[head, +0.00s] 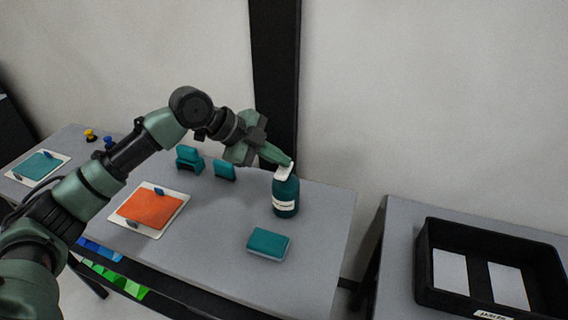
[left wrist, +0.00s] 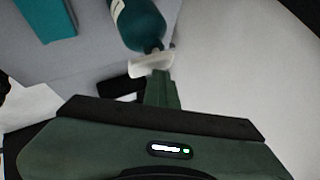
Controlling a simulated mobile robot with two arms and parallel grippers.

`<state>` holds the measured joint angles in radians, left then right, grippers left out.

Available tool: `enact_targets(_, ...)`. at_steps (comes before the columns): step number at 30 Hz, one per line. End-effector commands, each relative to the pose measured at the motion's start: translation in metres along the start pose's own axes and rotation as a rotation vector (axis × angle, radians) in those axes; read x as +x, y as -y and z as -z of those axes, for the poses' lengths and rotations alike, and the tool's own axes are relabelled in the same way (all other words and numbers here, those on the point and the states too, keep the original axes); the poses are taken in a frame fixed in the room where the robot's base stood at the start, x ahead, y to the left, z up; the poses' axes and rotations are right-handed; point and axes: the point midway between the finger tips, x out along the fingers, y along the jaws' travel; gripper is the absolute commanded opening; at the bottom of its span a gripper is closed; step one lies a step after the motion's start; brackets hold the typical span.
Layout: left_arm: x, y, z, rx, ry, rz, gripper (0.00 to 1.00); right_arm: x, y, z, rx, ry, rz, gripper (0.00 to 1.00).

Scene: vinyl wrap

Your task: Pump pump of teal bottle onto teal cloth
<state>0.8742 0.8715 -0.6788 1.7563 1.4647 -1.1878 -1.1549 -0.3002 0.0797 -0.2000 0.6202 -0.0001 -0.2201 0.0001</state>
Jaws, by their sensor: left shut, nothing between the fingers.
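The teal bottle (head: 286,197) stands upright near the table's right end, with a white pump head (head: 284,172) and a pale label. The teal cloth (head: 269,242) looks like a thick folded pad and lies flat in front of the bottle; part of it shows in the left wrist view (left wrist: 42,18). My left gripper (head: 287,161) is shut and empty, its fingertips right over the pump head. In the left wrist view the fingers overlap the edge of the white pump head (left wrist: 150,64); I cannot tell whether they touch it. My right gripper is out of view.
An orange sheet (head: 150,208) and a flat teal sheet (head: 42,165) lie on white boards to the left. Two small teal items (head: 189,158) (head: 225,171) stand behind. A black tray (head: 431,293) sits on a separate table at right. The wall is close behind.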

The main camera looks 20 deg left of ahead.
Motion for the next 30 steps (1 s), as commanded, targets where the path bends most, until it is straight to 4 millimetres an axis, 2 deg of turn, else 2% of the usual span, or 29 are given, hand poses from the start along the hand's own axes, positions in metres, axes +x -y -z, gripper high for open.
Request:
enact_targets(9,-0.014,0.010,0.010,-0.001,0.001,-0.002,0.00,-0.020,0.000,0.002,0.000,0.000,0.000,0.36)
enact_targets(23,-0.017,0.013,0.012,0.000,0.000,0.000,0.00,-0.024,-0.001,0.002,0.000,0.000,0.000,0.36)
enact_targets(30,-0.034,0.025,0.024,0.000,0.000,0.001,0.00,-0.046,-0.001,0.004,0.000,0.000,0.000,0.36)
